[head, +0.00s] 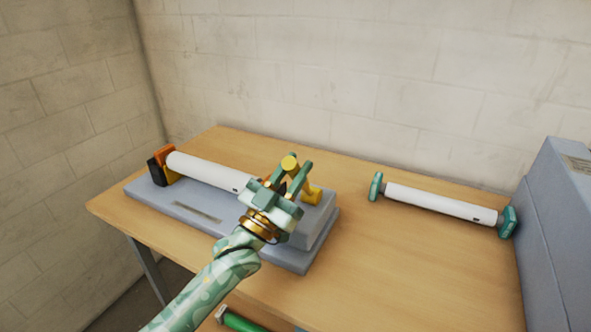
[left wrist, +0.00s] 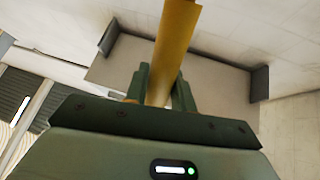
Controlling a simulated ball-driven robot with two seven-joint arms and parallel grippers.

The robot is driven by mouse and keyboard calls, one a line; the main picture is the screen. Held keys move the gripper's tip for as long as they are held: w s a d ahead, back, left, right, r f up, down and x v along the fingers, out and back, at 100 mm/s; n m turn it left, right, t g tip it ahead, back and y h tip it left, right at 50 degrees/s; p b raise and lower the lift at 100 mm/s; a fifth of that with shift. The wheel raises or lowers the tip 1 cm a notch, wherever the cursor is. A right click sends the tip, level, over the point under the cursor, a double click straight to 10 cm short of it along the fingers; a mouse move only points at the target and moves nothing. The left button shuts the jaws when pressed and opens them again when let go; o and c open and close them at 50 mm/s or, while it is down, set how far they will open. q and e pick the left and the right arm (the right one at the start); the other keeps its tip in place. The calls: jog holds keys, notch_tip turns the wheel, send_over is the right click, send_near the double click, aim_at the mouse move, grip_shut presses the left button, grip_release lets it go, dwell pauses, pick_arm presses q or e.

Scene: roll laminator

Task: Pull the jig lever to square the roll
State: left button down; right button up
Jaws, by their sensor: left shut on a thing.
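The jig is a grey base (head: 160,195) on the wooden table, with a white roll (head: 208,171) lying along it. The roll's left end sits at an orange and black end stop (head: 163,165). A yellow lever (head: 291,163) with a round knob rises at the jig's right end. My left gripper (head: 295,172) is at the lever, its fingers around it and shut on it. In the left wrist view the yellow lever (left wrist: 174,50) runs between the two green fingers (left wrist: 160,88). The gripper hides the roll's right end. My right gripper is not in view.
A second white roll (head: 440,203) with green end caps lies on the table at the right. A large grey machine (head: 562,230) stands at the right edge. A green roll (head: 238,320) shows below the table's front edge. The tabletop between jig and second roll is clear.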

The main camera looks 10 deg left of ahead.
pick_arm(q)
jog(key=shift+f, duration=0.1)
jog(key=c, duration=1.2)
grip_release()
jog(key=v, duration=1.6)
jog(key=shift+s, duration=0.2)
